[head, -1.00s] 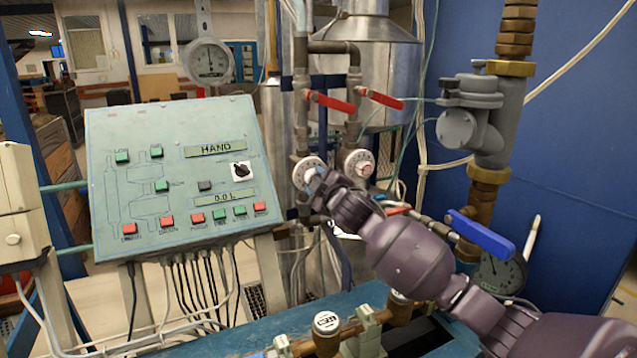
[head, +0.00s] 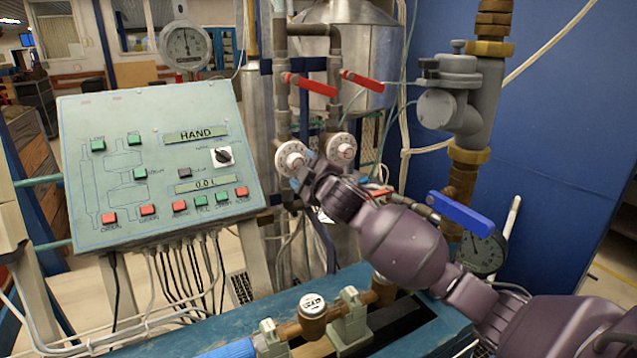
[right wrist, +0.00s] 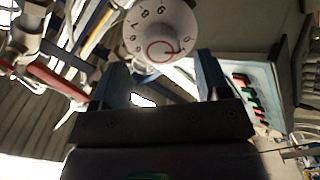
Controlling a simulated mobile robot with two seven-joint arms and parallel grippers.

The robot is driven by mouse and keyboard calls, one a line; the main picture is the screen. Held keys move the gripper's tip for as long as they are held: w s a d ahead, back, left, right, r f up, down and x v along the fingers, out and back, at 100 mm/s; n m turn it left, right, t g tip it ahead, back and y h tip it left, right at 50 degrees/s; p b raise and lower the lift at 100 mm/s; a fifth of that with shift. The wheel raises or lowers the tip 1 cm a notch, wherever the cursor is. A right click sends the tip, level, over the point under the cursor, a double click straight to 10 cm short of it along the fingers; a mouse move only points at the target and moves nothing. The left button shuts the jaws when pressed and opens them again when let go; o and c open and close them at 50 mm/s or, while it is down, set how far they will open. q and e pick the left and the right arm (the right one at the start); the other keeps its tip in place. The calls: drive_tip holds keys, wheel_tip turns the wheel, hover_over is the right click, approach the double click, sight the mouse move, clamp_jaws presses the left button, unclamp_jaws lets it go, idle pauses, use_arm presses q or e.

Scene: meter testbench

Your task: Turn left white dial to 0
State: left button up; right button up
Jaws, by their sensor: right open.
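The left white dial (head: 292,158) is a round knob with dark marks, on the left of two pipes behind the control panel. The right white dial (head: 341,149) is beside it. My right gripper (head: 303,180) is just below and in front of the left dial, partly overlapping its lower edge. In the right wrist view a white dial (right wrist: 160,32) with numbers and a red ring shows beyond and between the fingertips. My right gripper (right wrist: 162,72) is open there, its two fingers apart. I cannot tell if they touch the dial. My left gripper is not in view.
Two red lever handles (head: 310,84) (head: 362,81) are above the dials. A sloped control panel (head: 160,165) with buttons stands at left. A blue lever (head: 460,214) and a gauge (head: 482,252) are at right. A blue bench (head: 215,333) is in front.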

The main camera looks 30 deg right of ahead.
use_arm(q)
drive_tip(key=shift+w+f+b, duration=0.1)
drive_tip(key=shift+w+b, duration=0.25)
drive_tip(key=shift+b, duration=0.15)
use_arm(e)
drive_tip(key=s, duration=0.8)
drive_tip(key=shift+a, duration=0.2)
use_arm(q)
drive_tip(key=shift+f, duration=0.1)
